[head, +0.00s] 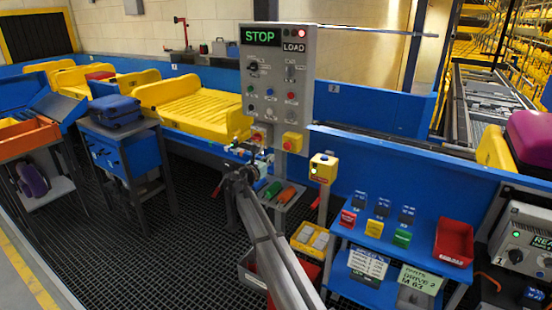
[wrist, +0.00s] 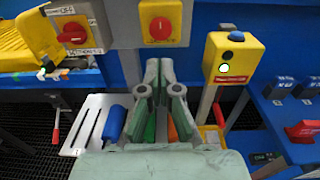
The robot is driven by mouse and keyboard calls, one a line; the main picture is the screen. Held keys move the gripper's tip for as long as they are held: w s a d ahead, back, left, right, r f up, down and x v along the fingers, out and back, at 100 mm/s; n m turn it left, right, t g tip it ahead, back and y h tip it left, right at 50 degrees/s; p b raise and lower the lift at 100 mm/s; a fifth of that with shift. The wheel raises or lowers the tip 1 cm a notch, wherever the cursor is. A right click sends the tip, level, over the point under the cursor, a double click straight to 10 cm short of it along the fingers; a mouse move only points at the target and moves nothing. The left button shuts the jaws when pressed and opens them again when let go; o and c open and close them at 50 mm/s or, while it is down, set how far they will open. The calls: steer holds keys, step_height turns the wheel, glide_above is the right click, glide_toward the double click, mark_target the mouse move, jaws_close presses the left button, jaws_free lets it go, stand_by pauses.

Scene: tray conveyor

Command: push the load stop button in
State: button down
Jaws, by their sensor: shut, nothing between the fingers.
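The panel (head: 276,80) shows a green STOP display, a LOAD label and a lit red lamp. A red button (wrist: 160,28) on a yellow box hangs below the panel; its yellow box also shows in the head view (head: 292,142). To its right, a yellow box on a post (wrist: 234,58) has a black button, a lit green lamp and an unreadable red label; it also shows in the head view (head: 323,168). Which is the load stop button I cannot read. My gripper (wrist: 160,75) is shut and empty, below the red button and left of the post box.
A red knob (wrist: 73,33) on a grey box is left of the red button. A tool shelf (wrist: 92,120) lies below my gripper. A blue rack (head: 385,236) with small boxes stands right. Yellow conveyor trays (head: 192,102) are behind on the left.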

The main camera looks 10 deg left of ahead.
steer(key=shift+v, duration=0.9)
